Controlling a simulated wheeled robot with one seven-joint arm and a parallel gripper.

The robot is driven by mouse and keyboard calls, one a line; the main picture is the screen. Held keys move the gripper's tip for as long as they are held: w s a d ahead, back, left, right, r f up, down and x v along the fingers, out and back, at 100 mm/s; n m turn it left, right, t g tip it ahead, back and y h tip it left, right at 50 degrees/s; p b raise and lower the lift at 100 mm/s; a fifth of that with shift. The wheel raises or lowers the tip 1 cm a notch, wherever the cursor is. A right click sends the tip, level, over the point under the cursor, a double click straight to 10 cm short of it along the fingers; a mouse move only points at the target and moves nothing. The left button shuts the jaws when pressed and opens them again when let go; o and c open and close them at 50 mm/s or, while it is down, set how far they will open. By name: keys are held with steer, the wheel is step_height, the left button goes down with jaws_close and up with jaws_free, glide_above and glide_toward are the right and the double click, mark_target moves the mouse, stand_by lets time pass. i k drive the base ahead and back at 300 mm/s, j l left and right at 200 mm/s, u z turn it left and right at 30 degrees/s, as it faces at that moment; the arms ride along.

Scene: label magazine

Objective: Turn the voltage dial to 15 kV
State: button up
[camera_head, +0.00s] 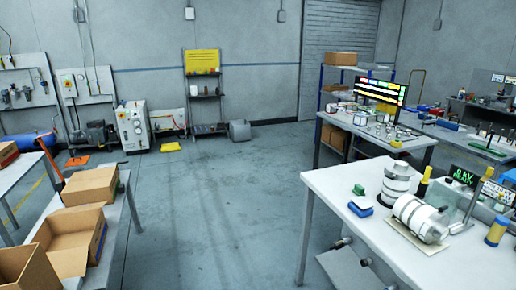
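A small dark display (463,177) with green text reading "0 kV" and a second line, apparently "READY", stands at the right on the near white table (345,183). I cannot make out a voltage dial for certain. Beside the display are a clear-walled box (447,192) and a white sign with dark text (497,192), partly cut off by the picture edge. My gripper is not in view.
Cardboard boxes (90,187) are on the left table. The middle floor (220,200) is clear.

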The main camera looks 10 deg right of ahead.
mark_target(448, 180)
steer(key=i+j+u, duration=0.2)
steer(key=i, duration=0.9)
steer(key=i+j+u, duration=0.2)
steer(key=i, duration=0.95)
steer(key=i+z, duration=0.2)
steer(key=i, duration=0.3)
steer(key=i+z, duration=0.15)
steer(key=i, duration=0.35)
steer(key=i+j+z, duration=0.2)
steer(key=i, duration=0.3)
steer(key=i+j+z, duration=0.2)
steer(key=i, duration=0.3)
steer(key=i+l+z, duration=0.25)
steer(key=z, duration=0.15)
steer(key=i+l+z, duration=0.15)
steer(key=i+z, duration=0.55)
steer(key=z, duration=0.15)
steer(key=i+z, duration=0.4)
steer(key=i+j+z, duration=0.2)
steer(key=z, duration=0.25)
steer(key=i+l+z, duration=0.2)
steer(key=i+z, duration=0.65)
steer(key=i+j+z, duration=0.15)
steer(key=i+z, duration=0.45)
steer(key=i, duration=0.3)
